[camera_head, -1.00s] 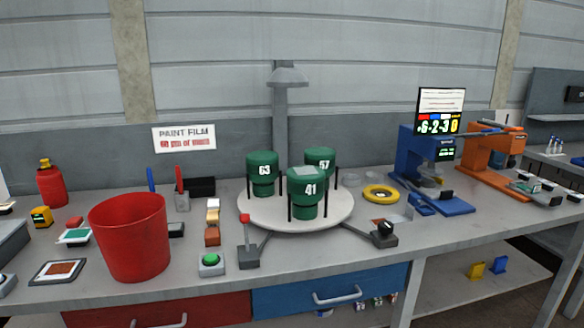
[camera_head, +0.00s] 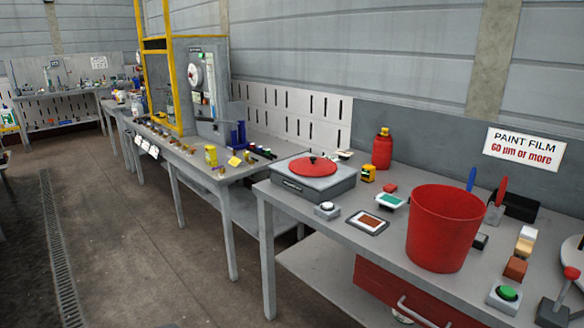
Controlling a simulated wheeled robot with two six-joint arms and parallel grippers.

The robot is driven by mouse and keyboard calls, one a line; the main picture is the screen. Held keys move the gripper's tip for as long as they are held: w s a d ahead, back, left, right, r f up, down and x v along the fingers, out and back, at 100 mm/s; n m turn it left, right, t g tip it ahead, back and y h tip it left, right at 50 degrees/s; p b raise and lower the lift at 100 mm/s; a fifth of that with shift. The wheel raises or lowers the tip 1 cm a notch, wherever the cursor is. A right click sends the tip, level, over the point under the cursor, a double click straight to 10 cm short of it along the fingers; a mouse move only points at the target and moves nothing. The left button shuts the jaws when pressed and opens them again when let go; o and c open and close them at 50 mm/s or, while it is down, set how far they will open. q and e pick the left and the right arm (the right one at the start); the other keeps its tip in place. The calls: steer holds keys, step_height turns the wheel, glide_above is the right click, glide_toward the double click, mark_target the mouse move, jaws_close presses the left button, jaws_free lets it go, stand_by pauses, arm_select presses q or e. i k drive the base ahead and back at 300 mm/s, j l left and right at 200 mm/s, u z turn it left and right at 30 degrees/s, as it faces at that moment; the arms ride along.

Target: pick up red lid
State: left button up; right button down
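Neither of my grippers shows in the head view, so nothing of mine is seen near the lid.
A large red bucket (camera_head: 440,230) stands on the bench right of the lid. A red bottle (camera_head: 382,149) is behind, and a white-topped button (camera_head: 327,210) and a framed sample (camera_head: 367,222) are in front. Open floor (camera_head: 130,240) lies to the left.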

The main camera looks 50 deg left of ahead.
mark_target(313, 166)
steer(key=u, duration=1.55)
steer(key=i+z, duration=0.35)
steer(key=i, duration=0.15)
steer(key=i+j+z, duration=0.1)
steer(key=i+z, duration=0.25)
steer(key=i, duration=0.15)
